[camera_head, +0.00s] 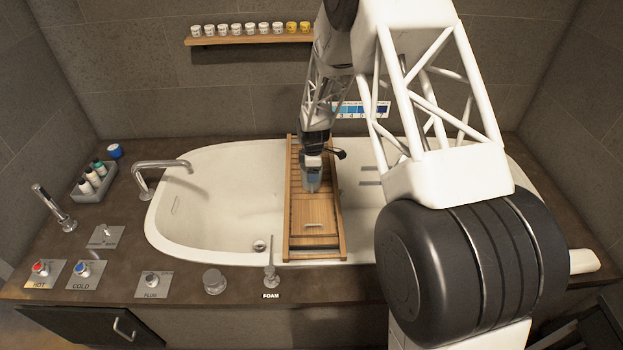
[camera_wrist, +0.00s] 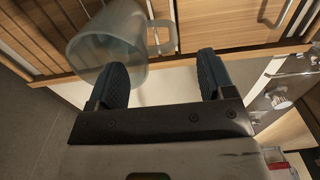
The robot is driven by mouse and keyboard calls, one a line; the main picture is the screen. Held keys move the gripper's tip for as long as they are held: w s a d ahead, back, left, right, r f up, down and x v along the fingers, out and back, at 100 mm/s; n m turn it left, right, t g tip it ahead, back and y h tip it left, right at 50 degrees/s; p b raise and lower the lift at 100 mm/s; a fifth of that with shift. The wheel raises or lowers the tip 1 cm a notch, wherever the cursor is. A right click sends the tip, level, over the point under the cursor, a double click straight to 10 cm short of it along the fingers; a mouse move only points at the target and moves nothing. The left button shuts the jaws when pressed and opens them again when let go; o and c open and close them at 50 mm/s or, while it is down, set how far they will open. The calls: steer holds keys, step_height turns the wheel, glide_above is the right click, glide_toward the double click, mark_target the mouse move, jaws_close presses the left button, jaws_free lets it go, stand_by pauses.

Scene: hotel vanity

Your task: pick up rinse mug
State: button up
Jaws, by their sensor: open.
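The rinse mug (camera_wrist: 112,38) is a translucent grey cup with a side handle. It is on the wooden bath tray (camera_head: 315,240) and shows at the upper left of the wrist view. In the head view the mug (camera_head: 311,182) is small, right below my gripper (camera_head: 312,161), which partly covers it. In the wrist view my gripper (camera_wrist: 160,62) is open, its two dark fingers apart with nothing held between them. The left finger overlaps the lower part of the mug. The mug's handle shows above the gap between the fingers. I cannot tell whether a finger touches the mug.
The tray spans the white bathtub (camera_head: 225,190). A tap (camera_head: 160,167) and a caddy of bottles (camera_head: 94,180) stand on the left. Knobs and a foam dispenser (camera_head: 271,268) line the front edge. A shelf with small jars (camera_head: 250,39) hangs on the back wall.

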steer(key=shift+f, duration=0.25)
steer(key=shift+f, duration=0.15)
steer(key=shift+a+f, duration=0.1)
steer(key=shift+f, duration=2.35)
steer(key=shift+c, duration=0.4)
steer(key=c, duration=1.1)
steer(key=shift+r, duration=0.1)
steer(key=shift+c, duration=0.2)
